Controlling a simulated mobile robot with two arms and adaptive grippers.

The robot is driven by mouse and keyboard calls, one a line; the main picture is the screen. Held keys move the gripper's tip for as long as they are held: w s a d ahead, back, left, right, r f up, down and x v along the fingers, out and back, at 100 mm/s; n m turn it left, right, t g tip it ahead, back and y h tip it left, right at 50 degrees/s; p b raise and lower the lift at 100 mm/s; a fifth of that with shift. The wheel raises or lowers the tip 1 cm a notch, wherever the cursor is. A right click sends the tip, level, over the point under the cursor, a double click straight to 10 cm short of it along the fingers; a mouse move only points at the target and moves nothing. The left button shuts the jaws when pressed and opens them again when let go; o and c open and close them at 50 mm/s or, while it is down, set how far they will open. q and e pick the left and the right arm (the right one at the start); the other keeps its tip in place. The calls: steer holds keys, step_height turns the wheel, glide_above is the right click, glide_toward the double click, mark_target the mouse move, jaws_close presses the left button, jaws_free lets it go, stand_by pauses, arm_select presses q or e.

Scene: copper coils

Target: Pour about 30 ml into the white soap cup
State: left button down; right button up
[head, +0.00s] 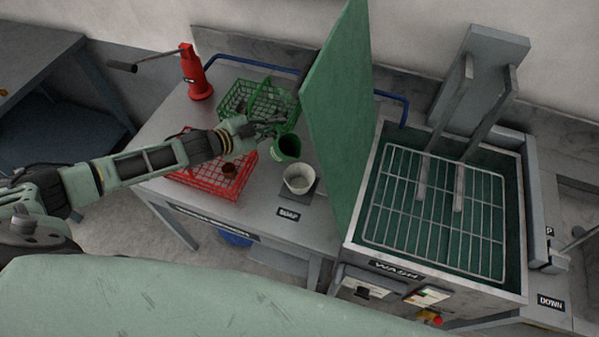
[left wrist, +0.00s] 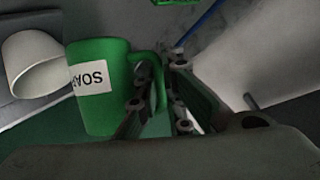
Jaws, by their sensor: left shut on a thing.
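A green jug (head: 287,149) with a handle stands out behind the white soap cup. In the left wrist view the jug (left wrist: 100,88) has a white label reading SOAP, upside down in the picture. My left gripper (head: 270,126) is shut on the jug's handle; its fingers (left wrist: 160,95) close around it in the wrist view. The white soap cup (head: 299,179) is on a dark pad on the bench, just in front of the jug. It also shows in the wrist view (left wrist: 38,65). The liquid level in either is not clear. My right gripper is out of view.
A red basket (head: 205,184) and a green basket (head: 240,97) are on the bench (head: 262,215). A red hand-cranked device (head: 195,78) stands at the back left. A tall green panel (head: 335,110) rises right of the cup, beside a wash tank with a wire rack (head: 435,210).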

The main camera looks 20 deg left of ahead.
mark_target(281, 134)
arm_select(q)
steer(key=shift+s+d+r+m+p, duration=0.2)
steer(key=shift+d+r, duration=0.1)
steer(key=shift+r, duration=0.25)
steer(key=shift+s+d+r+m+p, duration=0.1)
steer(key=shift+s+d+r+p, duration=0.15)
steer(key=shift+r, duration=0.25)
steer(key=shift+s+d+r+y, duration=0.1)
steer(key=shift+s+d+y, duration=0.05)
steer(key=shift+d+y, duration=0.15)
steer(key=f+b, duration=0.1)
steer(key=b, duration=0.1)
steer(key=m+t+y+b, duration=0.1)
steer(key=b, duration=0.1)
steer(key=d+f+m+b, duration=0.1)
steer(key=b, duration=0.1)
steer(key=shift+s+d+f, duration=0.1)
steer(key=shift+s+f, duration=0.2)
steer(key=shift+s, duration=0.05)
steer(key=shift+r+m+p, duration=0.3)
steer(key=shift+r+p, duration=0.15)
steer(key=shift+r, duration=0.2)
steer(key=shift+r+t, duration=0.15)
steer(key=shift+t, duration=0.15)
steer(key=shift+s+d+r, duration=0.1)
steer(key=shift+s+d+r+m+y+b, duration=0.2)
steer(key=shift+r+m+y+b, duration=0.15)
steer(key=shift+m+b, duration=0.2)
